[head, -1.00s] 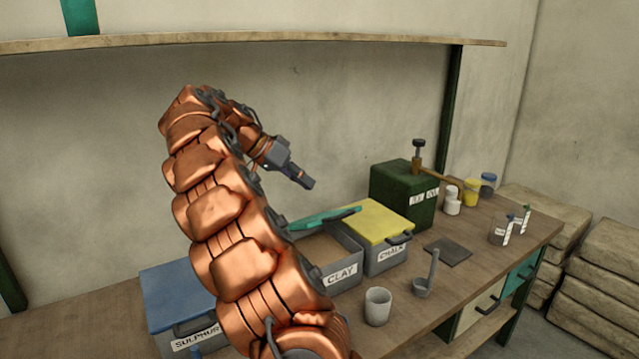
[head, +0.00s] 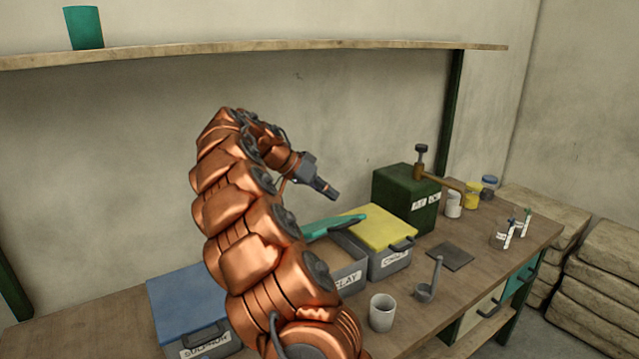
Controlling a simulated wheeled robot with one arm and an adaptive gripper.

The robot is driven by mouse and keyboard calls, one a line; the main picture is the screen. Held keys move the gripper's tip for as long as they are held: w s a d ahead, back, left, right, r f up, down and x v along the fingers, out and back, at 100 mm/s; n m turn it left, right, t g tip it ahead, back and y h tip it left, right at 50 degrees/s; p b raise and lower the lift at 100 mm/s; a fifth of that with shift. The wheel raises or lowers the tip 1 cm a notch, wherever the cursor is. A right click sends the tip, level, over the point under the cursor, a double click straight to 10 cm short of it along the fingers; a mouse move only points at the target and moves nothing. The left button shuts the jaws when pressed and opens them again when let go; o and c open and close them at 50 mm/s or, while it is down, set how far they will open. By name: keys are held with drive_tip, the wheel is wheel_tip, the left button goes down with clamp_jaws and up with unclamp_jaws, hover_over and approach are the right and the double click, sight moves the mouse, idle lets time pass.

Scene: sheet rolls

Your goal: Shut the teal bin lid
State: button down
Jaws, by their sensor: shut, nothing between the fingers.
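The teal lid (head: 336,226) belongs to the grey bin labelled CLAY (head: 350,279). It stands tilted up, with the bin's brown inside showing below it, so the bin is open. My arm hides the left part of the lid and bin. My gripper (head: 331,193) is shut and empty. In the picture it is above the teal lid, pointing down to the right, apart from it.
The bin with the yellow lid (head: 377,227) is closed, right of the CLAY bin. The blue-lidded bin (head: 190,300) is at left. A grey cup (head: 382,313), a ladle (head: 427,288) and a dark green box (head: 404,199) stand nearby. A shelf (head: 250,48) runs overhead.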

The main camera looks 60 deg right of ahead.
drive_tip(key=s+f+p, duration=0.2)
drive_tip(key=s+f, duration=0.1)
drive_tip(key=f, duration=0.3)
drive_tip(key=shift+d, duration=0.45)
drive_tip(key=shift+f, duration=0.1)
